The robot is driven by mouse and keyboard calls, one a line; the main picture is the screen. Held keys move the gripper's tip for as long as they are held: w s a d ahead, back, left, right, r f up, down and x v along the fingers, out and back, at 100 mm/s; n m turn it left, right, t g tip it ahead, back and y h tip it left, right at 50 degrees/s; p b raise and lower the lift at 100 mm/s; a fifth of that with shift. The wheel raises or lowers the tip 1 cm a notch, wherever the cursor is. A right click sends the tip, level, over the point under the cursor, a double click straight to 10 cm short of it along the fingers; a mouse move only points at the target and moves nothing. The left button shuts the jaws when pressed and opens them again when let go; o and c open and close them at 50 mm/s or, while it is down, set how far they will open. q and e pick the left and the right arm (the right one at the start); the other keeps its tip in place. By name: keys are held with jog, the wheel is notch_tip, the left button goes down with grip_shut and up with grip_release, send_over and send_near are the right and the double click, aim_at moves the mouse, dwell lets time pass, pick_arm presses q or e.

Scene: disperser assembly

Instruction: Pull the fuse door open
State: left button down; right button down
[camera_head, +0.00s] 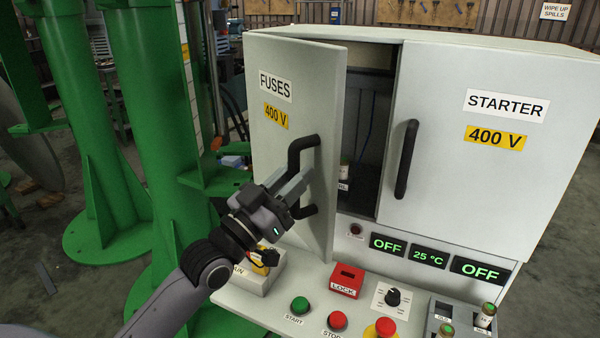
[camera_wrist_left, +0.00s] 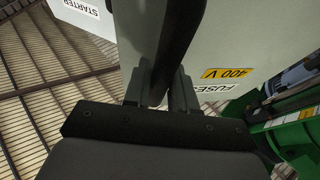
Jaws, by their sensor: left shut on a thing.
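The fuse door (camera_head: 285,130), light grey with a FUSES label and a yellow 400 V label, stands partly open, its free right edge swung out from the cabinet. Its black handle (camera_head: 300,148) is near that edge. My left gripper (camera_head: 293,187) is shut on the handle, around its lower middle part. In the left wrist view, the fingers (camera_wrist_left: 168,92) close on the dark handle (camera_wrist_left: 165,45), and the door (camera_wrist_left: 240,55) shows upside down behind it. The dark cabinet interior (camera_head: 365,140) shows through the gap, with small parts inside. My right gripper is not in view.
The starter door (camera_head: 480,150) with its black handle (camera_head: 406,160) is closed. Below are a red lock box (camera_head: 346,280), start button (camera_head: 300,305), stop button (camera_head: 337,320) and a knob (camera_head: 393,297). Green columns (camera_head: 150,130) stand left of the cabinet.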

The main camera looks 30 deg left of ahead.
pick_arm(q)
jog(key=s+a, duration=0.5)
jog(key=shift+a, duration=0.3)
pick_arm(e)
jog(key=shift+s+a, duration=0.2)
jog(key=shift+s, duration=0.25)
pick_arm(q)
jog(key=shift+r, duration=0.15)
jog(key=c, duration=1.1)
grip_release()
jog(key=shift+c, duration=0.2)
jog(key=shift+o, duration=0.6)
jog(key=shift+w, duration=0.1)
